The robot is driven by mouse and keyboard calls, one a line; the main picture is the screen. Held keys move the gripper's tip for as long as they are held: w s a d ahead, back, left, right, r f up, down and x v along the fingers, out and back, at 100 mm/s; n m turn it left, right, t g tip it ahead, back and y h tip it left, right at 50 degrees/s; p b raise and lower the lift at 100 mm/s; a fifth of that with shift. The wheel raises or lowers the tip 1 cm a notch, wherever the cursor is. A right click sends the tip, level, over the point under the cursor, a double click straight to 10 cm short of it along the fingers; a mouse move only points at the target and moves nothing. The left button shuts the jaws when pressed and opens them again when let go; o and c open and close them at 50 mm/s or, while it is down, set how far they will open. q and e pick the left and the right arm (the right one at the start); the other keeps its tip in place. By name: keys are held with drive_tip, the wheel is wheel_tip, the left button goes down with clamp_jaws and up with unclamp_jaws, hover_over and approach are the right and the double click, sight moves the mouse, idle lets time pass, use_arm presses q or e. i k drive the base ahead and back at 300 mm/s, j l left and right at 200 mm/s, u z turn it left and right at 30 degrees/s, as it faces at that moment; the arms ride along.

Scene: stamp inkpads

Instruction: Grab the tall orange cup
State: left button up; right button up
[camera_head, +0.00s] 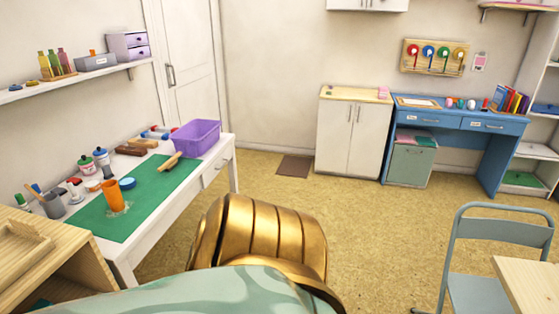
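The tall orange cup (112,196) stands upright on the green mat (143,194) on the white table at the left. A pale patch lies around its foot. A blue round thing (127,184) and a grey cup with tools in it (52,205) stand near it, to its right and left. Neither of my grippers shows in the view.
The white table (222,158) also holds a purple bin (196,138), small jars and wooden rollers. A wooden unit (60,270) stands at the near left. A blue-grey chair (480,245) is at the right. The middle floor (380,240) is clear.

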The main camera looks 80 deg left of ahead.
sight(111, 189)
drive_tip(key=u, duration=3.95)
drive_tip(key=i+l+u, duration=0.2)
drive_tip(key=i+l, duration=0.2)
drive_tip(key=i+l+u, duration=0.2)
drive_tip(key=i+l, duration=0.15)
drive_tip(key=l, duration=0.2)
